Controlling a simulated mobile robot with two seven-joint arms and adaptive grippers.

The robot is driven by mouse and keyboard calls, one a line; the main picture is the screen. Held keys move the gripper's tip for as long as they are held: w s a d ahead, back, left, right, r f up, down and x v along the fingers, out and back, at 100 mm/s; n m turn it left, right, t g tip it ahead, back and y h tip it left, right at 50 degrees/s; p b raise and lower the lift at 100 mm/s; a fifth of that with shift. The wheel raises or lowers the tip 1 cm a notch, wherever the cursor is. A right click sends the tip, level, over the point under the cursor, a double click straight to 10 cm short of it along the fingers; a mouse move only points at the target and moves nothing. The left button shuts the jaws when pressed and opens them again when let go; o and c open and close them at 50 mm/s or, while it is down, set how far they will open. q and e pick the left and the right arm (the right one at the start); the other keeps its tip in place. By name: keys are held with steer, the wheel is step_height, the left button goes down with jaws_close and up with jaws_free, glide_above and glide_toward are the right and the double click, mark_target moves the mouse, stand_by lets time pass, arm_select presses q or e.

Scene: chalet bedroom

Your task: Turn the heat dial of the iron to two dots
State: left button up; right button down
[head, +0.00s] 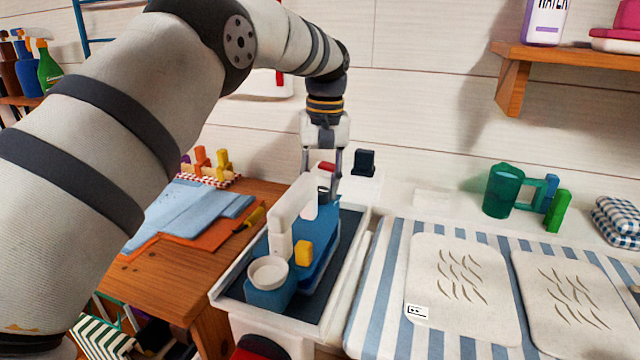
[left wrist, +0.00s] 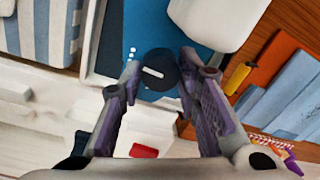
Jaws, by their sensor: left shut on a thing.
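The iron is blue with a white handle (head: 292,211) and stands on a dark-lined tray with a white rim (head: 345,275). Its dark round heat dial (left wrist: 160,84) shows in the left wrist view, with a short white pointer line slanting toward the upper left. Small white dots (left wrist: 132,52) are printed on the blue body beside it. My left gripper (head: 328,197) reaches down at the iron's far end; in the left wrist view its fingertips (left wrist: 158,68) are shut on the dial from either side. The head view mostly hides the dial. My right gripper is out of view.
A white cup-like piece (head: 268,271) and a yellow block (head: 303,253) are at the iron's near end. A striped ironing surface (head: 375,300) with pale cloths lies right. A wooden table (head: 170,270) with folded cloths is left. A green mug (head: 502,190) stands at the back.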

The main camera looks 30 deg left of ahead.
arm_select(q)
steer(key=m, duration=0.4)
steer(key=shift+m, duration=0.3)
steer(key=m, duration=0.3)
steer(key=shift+m, duration=0.3)
steer(key=m, duration=0.4)
steer(key=shift+t+p, duration=0.3)
steer(key=shift+s+d+f+m, duration=0.1)
steer(key=shift+m, duration=2.3)
steer(key=o, duration=0.9)
